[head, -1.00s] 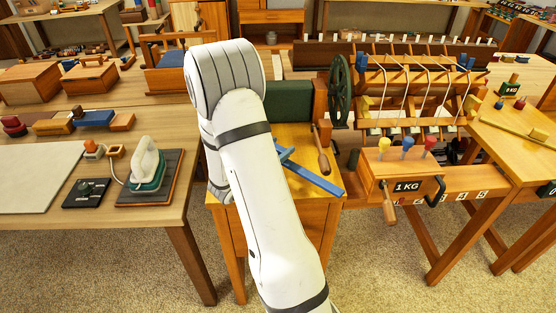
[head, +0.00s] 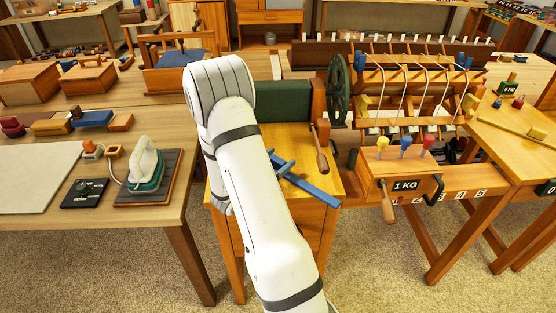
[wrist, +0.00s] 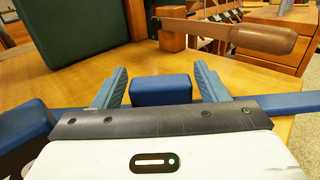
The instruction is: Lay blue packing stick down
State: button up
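The blue packing stick (head: 318,193) is a long blue bar slanting over the small yellow wooden table, its right end reaching the front right edge. In the wrist view, its bar (wrist: 275,103) runs out to the right, and a blue block (wrist: 162,91) sits between the fingers. In the head view my white arm hides part of the gripper and the stick's left part. I cannot tell whether the stick touches the tabletop.
A green wheel (head: 339,92) and a loom (head: 405,90) stand right. An iron (head: 147,163) stands on the left table.

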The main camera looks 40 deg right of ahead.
jog(key=shift+o, duration=0.8)
